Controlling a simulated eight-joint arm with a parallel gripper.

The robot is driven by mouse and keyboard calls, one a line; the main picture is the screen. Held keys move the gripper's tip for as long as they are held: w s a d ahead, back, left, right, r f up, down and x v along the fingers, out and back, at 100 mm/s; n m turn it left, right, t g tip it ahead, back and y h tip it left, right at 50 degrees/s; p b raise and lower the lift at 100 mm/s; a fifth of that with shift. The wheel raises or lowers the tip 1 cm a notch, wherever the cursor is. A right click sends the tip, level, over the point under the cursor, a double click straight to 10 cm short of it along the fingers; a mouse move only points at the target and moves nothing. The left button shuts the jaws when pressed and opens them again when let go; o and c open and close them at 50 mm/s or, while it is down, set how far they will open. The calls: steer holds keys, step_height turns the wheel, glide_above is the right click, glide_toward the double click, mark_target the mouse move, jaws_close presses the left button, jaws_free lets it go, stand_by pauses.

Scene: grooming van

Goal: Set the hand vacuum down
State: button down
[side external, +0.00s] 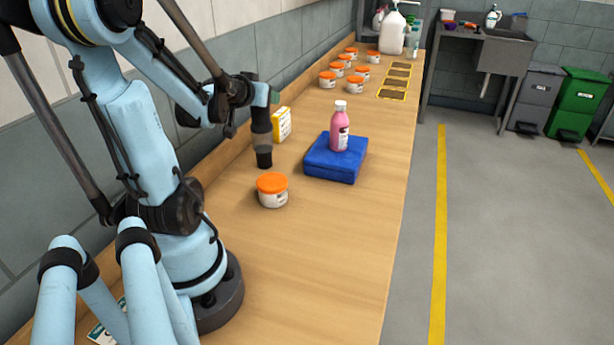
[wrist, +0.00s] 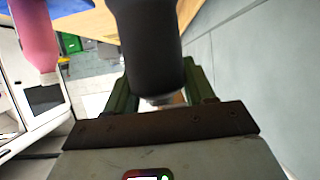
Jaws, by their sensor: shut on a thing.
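The hand vacuum (side external: 262,142) is dark, with a black lower end, and hangs roughly upright below my gripper (side external: 269,98) in the side view. In the wrist view, the black body of the hand vacuum (wrist: 148,45) lies between the two green fingers of my gripper (wrist: 162,92), which is shut on it. Its lower end is at or just above the wooden counter (side external: 320,240); I cannot tell whether it touches. The fingers are partly hidden in the side view.
An orange-lidded jar (side external: 272,190) stands just in front of the vacuum. A yellow box (side external: 282,124) is close behind it. A folded blue towel (side external: 322,163) with a pink bottle (side external: 340,130) on it lies to the right. The counter's near right part is clear.

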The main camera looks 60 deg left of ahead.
steer(key=shift+c, duration=2)
jaws_free()
steer(key=shift+f, duration=0.1)
steer(key=shift+s+d+r, duration=0.1)
steer(key=shift+r, duration=0.1)
steer(key=v, duration=0.7)
steer(key=shift+d, duration=0.1)
